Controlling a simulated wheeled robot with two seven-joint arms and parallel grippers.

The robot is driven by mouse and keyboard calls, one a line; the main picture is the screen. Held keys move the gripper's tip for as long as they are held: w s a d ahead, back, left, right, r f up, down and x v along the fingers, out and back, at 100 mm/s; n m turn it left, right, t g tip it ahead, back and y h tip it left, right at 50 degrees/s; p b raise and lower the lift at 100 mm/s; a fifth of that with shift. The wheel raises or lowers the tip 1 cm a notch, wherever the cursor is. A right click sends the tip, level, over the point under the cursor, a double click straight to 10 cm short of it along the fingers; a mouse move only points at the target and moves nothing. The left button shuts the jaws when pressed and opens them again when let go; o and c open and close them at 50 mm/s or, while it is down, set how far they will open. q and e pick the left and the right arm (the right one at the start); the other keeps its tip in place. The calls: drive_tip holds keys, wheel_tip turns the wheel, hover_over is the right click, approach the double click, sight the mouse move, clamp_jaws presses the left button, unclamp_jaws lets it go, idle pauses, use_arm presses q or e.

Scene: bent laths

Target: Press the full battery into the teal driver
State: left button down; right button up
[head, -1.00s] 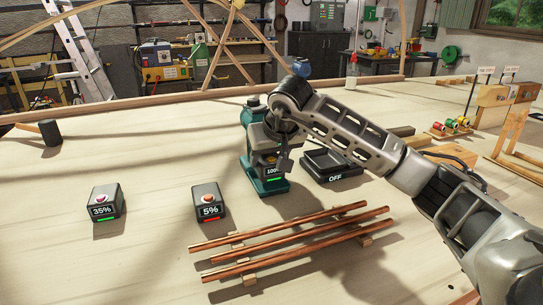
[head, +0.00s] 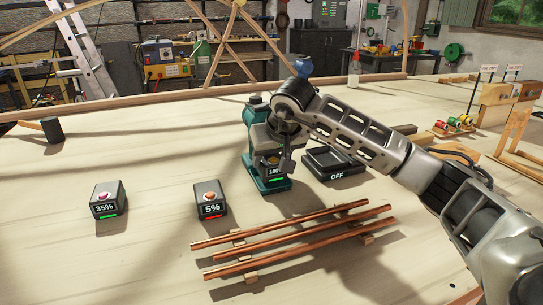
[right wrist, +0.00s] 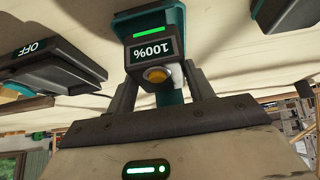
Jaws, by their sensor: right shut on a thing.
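The teal driver (head: 252,115) stands upright on the bench, partly hidden behind my right arm. My right gripper (head: 275,158) is low at the front of the driver, shut on the full battery (head: 274,171), whose label reads 100% above a green bar. In the right wrist view the battery (right wrist: 152,50) sits between the two fingers, with its label upside down and a yellow button facing the palm. Teal driver parts (right wrist: 178,95) show close around it. Whether the battery is fully seated cannot be told. My left gripper is out of view.
A black charger (head: 333,163) marked OFF is just right of the driver. Batteries reading 35% (head: 108,199) and 5% (head: 210,198) lie to the left. Copper-coloured rods (head: 295,240) rest on wooden blocks in front. The bench at front left is clear.

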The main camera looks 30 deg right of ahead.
sight(271, 159)
drive_tip(key=shift+f+b, duration=0.7)
drive_tip(key=shift+f, duration=0.45)
idle(1.1)
drive_tip(key=o, duration=1.3)
drive_tip(key=shift+f, duration=0.1)
drive_tip(key=shift+r+p, duration=2.65)
drive_tip(key=shift+r, duration=0.55)
drive_tip(key=shift+r+p, duration=0.35)
drive_tip(key=shift+r, duration=0.05)
